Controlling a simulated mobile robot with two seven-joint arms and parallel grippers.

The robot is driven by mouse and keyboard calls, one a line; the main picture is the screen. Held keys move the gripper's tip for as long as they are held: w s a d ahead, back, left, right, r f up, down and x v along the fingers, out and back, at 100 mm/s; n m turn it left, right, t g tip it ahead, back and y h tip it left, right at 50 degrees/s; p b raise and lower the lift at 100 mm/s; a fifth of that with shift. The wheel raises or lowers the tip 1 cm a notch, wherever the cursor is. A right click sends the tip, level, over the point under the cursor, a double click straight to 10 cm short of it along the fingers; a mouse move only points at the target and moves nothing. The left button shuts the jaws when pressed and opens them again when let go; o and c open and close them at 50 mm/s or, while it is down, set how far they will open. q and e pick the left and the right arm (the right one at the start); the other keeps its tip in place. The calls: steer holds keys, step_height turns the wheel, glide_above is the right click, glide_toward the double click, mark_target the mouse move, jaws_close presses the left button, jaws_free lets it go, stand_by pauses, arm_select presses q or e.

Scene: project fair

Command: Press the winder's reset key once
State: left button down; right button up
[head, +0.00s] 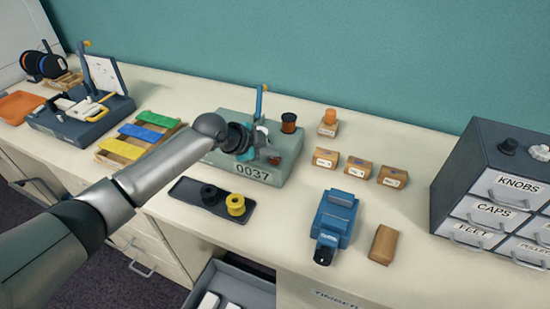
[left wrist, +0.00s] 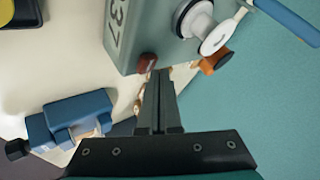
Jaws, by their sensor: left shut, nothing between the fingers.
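The winder (head: 225,162) is a grey-green box on the bench, with 0037 on its front and a blue-handled crank (head: 259,101). In the left wrist view its housing (left wrist: 150,28) fills the upper middle, with a white hub and disc. A small dark red key (left wrist: 147,62) sits at the housing's lower edge, just beyond my fingertips; whether they touch it I cannot tell. My left gripper (head: 272,156) is shut and empty over the winder, hiding part of its top. It also shows in the left wrist view (left wrist: 158,74). My right gripper is not in view.
A dark tray (head: 184,190) with black and yellow spools lies in front of the winder. A blue device (head: 337,219) and small cardboard boxes (head: 358,167) stand to the right. A drawer cabinet (head: 470,155) stands at far right. A copper spool (head: 289,122) stands at the winder's back.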

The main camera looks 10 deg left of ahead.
mark_target(271, 160)
arm_select(q)
steer(key=shift+f+b, duration=0.35)
steer(key=shift+f, duration=0.2)
stand_by(0.4)
steer(key=shift+r, duration=0.1)
steer(key=shift+r+p, duration=0.85)
steer(key=shift+p, duration=0.05)
step_height(271, 160, up, 5)
steer(key=p, duration=0.4)
steer(key=shift+r+p, duration=0.1)
steer(key=shift+p, duration=0.25)
stand_by(0.4)
